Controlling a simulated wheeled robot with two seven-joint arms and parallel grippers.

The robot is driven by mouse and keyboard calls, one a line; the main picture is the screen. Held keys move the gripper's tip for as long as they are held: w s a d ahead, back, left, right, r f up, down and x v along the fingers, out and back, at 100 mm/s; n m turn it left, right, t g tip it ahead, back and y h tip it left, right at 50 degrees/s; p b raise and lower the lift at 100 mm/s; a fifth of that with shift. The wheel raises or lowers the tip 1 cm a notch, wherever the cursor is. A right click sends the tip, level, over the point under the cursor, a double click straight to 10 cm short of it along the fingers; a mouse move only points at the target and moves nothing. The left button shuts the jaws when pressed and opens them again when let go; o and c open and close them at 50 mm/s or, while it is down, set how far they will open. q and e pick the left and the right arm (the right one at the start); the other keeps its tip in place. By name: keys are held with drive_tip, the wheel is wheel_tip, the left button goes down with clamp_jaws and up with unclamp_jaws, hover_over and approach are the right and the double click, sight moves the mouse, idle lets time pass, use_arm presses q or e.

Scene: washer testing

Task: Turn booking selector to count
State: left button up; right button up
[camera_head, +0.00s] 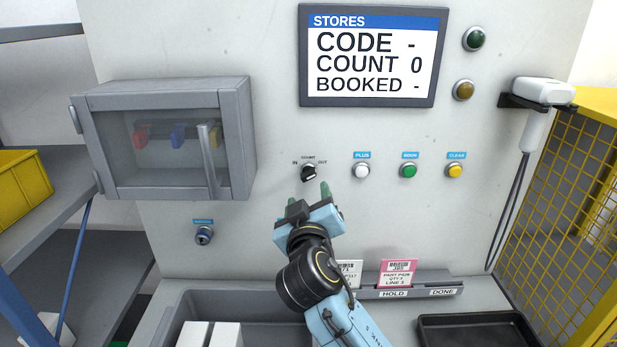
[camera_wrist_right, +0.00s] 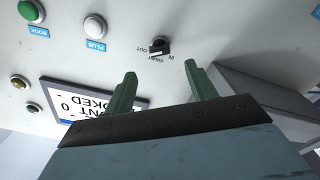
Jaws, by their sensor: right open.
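The booking selector (camera_head: 308,172) is a small black knob on the grey panel, below the screen. Labels IN, COUNT and OUT sit around it, with COUNT above. In the right wrist view the selector (camera_wrist_right: 159,47) shows upside down; I cannot tell for sure which label it points at. My right gripper (camera_head: 309,192) is just below and in front of the knob in the head view. Its green fingers are open and empty, and in the right wrist view the gripper (camera_wrist_right: 160,69) has the knob beyond and between its fingertips, apart from them. My left gripper is not in view.
The screen (camera_head: 372,60) reads CODE -, COUNT 0, BOOKED -. White PLUS (camera_head: 361,171), green BOOK (camera_head: 408,171) and yellow CLEAR (camera_head: 454,171) buttons are right of the selector. A glazed cabinet (camera_head: 88,140) juts out left. A card rack (camera_head: 420,284) is below; a scanner (camera_head: 541,92) hangs right.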

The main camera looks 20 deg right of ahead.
sight(308, 178)
drive_tip(key=p+x, duration=0.1)
drive_tip(key=x, duration=0.7)
drive_tip(key=shift+w+d, duration=0.1)
drive_tip(key=shift+w, duration=0.05)
drive_tip(key=shift+c, duration=0.4)
drive_tip(key=c, duration=0.9)
drive_tip(key=shift+n, duration=0.3)
drive_tip(key=n+p, duration=0.3)
drive_tip(key=n, duration=0.2)
drive_tip(key=n+p, duration=0.3)
drive_tip(key=n, duration=0.3)
drive_tip(key=shift+f, duration=0.1)
